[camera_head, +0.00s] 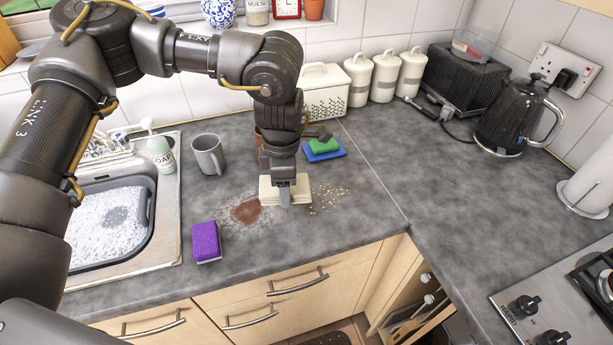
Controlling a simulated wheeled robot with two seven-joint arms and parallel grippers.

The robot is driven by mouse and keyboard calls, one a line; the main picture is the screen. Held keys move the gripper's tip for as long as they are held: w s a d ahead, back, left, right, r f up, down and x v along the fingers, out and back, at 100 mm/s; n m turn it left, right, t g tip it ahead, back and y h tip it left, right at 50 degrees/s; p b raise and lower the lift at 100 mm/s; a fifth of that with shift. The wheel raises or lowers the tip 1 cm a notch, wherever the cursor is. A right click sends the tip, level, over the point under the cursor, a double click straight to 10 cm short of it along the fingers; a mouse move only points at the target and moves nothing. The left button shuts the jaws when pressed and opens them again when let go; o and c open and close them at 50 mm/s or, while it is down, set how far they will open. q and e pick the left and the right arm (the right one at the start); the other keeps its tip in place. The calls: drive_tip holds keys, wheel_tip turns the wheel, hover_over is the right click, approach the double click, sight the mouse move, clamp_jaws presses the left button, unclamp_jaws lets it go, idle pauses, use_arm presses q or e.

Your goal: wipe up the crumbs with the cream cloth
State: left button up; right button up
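The cream cloth (269,191) is a folded pad at the counter surface, between a brown stain and the crumbs. My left gripper (285,192) points down and is shut on it, with one finger in front of the cloth and the other hidden. The crumbs (332,192) are small tan bits scattered on the grey counter just right of the cloth, some close to its right edge. I cannot tell whether the cloth touches the counter. My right gripper is not in view.
A brown stain (246,210) and a purple sponge (206,241) lie left of the cloth. A grey mug (208,154) stands by the sink (167,230). Green (324,145) and blue (334,155) pads lie behind the crumbs. The counter to the right is clear up to the kettle (514,118).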

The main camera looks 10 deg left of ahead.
sight(307, 174)
use_arm(q)
drive_tip(key=w+d+n, duration=0.1)
drive_tip(key=n, duration=0.1)
drive_tip(key=w+d+n, duration=0.1)
drive_tip(key=n, duration=0.2)
drive_tip(key=w+d+n+b, duration=0.1)
drive_tip(key=n, duration=0.2)
drive_tip(key=shift+f, duration=0.15)
drive_tip(key=n, duration=0.2)
drive_tip(key=w+d+n, duration=0.1)
drive_tip(key=n, duration=0.1)
drive_tip(key=shift+w, duration=0.1)
